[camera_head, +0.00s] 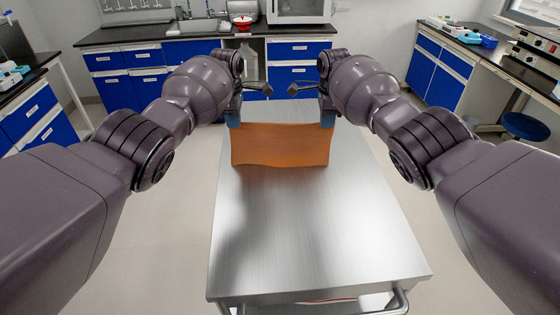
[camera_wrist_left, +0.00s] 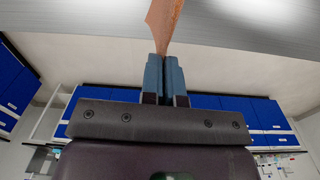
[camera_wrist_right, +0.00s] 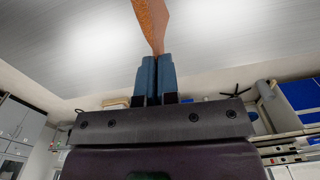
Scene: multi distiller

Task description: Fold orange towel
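The orange towel (camera_head: 281,146) hangs between my two grippers over the far part of the metal table. Its lower edge is near the table top; I cannot tell whether it touches. My left gripper (camera_head: 234,121) is shut on the towel's upper left corner. In the left wrist view the fingers (camera_wrist_left: 165,60) pinch the towel (camera_wrist_left: 163,24). My right gripper (camera_head: 327,119) is shut on the upper right corner. In the right wrist view the fingers (camera_wrist_right: 156,62) pinch the towel (camera_wrist_right: 150,22). The towel's far side is hidden.
The metal table (camera_head: 310,225) is bare in front of the towel. It has a handle (camera_head: 385,305) at its near edge. Blue-fronted lab benches stand behind and at both sides, and a blue stool (camera_head: 525,127) is at the right.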

